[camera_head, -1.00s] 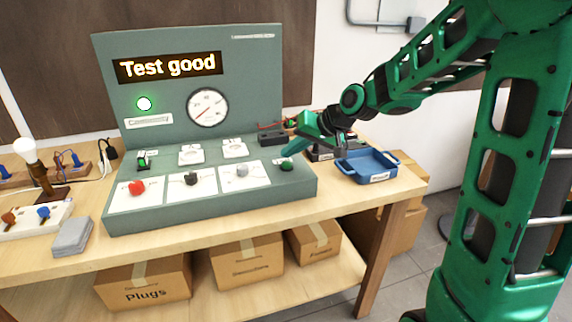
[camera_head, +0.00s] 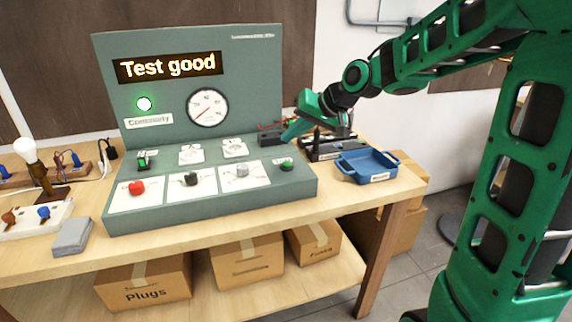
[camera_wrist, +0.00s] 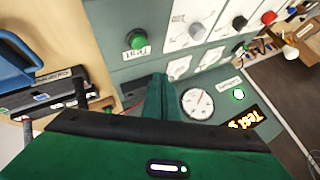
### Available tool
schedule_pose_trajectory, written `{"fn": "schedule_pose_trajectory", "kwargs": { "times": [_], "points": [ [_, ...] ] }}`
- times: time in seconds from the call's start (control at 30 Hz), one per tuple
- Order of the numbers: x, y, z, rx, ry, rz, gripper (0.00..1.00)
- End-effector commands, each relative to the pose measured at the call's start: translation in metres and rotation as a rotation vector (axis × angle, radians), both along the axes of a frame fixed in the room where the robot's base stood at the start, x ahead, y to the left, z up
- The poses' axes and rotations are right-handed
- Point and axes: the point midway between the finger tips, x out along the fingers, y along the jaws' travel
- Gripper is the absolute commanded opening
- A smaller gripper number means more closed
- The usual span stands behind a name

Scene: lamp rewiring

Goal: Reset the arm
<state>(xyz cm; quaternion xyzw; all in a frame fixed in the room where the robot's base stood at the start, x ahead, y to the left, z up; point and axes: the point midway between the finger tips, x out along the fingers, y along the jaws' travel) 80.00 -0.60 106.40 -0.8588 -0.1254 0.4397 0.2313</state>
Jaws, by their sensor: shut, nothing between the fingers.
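My gripper (camera_head: 287,137) is green and hovers above the right end of the grey-green test bench (camera_head: 140,218), near its back panel. It is shut and empty. In the wrist view my gripper's fingers (camera_wrist: 161,84) are together, pointing over the bench. The bench display (camera_head: 168,66) reads "Test good" and a green lamp (camera_head: 144,104) glows below it. A green button (camera_head: 286,165) sits on the bench top under and in front of my gripper, apart from it; it also shows in the wrist view (camera_wrist: 136,39).
A blue tray (camera_head: 368,163) stands right of the bench, with a dark tool rack (camera_head: 322,153) behind it. Red (camera_head: 136,188), black (camera_head: 190,179) and grey (camera_head: 242,170) knobs are on the bench. A bulb on a stand (camera_head: 26,150) and a grey block (camera_head: 72,236) are at left.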

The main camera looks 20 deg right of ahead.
Motion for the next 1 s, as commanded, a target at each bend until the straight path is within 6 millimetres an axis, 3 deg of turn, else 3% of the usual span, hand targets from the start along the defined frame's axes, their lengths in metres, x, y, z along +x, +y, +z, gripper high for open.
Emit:
{"fn": "schedule_pose_trajectory", "kwargs": {
  "times": [0.43, 0.57, 0.67, 0.77, 0.9, 1.0],
  "points": [
    [-0.002, -0.002, -0.001, -0.006, 0.004, -0.003, 0.00],
    [-0.023, -0.022, -0.009, -0.062, 0.044, -0.033, 0.00],
    [-0.061, -0.054, -0.022, -0.143, 0.118, -0.080, 0.00],
    [-0.113, -0.089, -0.038, -0.225, 0.220, -0.139, 0.00],
    [-0.194, -0.130, -0.057, -0.303, 0.375, -0.219, 0.00],
    [-0.253, -0.149, -0.068, -0.331, 0.489, -0.270, 0.00]
  ]
}}
